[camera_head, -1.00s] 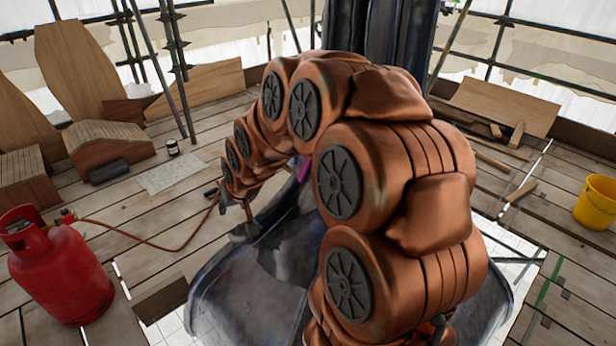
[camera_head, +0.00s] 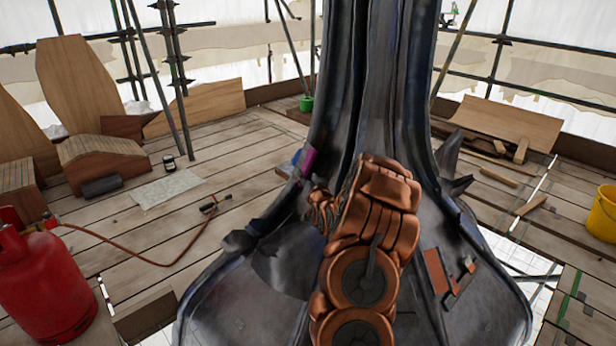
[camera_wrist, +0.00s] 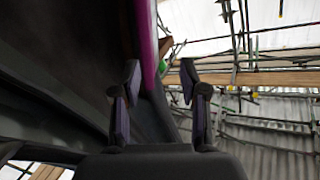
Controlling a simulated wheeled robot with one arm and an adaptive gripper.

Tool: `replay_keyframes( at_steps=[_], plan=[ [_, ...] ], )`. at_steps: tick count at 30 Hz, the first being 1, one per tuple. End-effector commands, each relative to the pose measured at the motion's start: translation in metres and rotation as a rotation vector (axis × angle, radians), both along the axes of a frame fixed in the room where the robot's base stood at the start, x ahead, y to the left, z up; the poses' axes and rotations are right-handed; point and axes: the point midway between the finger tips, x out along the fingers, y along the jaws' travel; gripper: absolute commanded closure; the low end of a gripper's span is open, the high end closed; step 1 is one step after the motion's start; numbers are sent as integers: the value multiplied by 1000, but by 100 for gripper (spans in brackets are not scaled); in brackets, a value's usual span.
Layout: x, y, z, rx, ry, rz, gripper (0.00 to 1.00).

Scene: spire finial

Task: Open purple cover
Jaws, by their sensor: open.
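The purple cover (camera_head: 308,161) shows in the head view as a small purple piece on the left side of the dark spire's lower shaft (camera_head: 375,90). In the wrist view a magenta strip (camera_wrist: 149,45) runs down along a dark surface, between the fingertips in the picture. My gripper (camera_wrist: 160,72) has its two fingers spread with a clear gap. I cannot tell whether either finger touches the strip. In the head view my copper arm lies in front of the spire and its end is hidden, close to the purple piece.
A red gas cylinder (camera_head: 42,275) with a hose and torch (camera_head: 212,204) is at left on the plank floor (camera_head: 130,232). A yellow bucket (camera_head: 603,214) stands at right. Wooden boards (camera_head: 505,128) and scaffold poles (camera_head: 175,85) surround the spire. The spire's flared base (camera_head: 240,300) spreads in front.

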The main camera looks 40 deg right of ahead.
Motion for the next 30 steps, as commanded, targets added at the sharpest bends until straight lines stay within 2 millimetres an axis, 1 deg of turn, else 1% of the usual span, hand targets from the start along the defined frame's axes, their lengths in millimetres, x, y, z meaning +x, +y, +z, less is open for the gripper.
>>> replay_keyframes(
  at_steps=[1,4,8,14,24,30],
  plan=[
    [-4,-8,-8,-4,-14,-12,57],
    [-8,-15,-9,-14,-37,-25,57],
    [-4,-20,-8,-19,-44,-27,57],
    [12,-28,-8,-17,-41,-25,57],
    [43,-46,-9,-17,-41,-26,57],
    [54,-53,-8,-17,-42,-25,57]
  ],
)
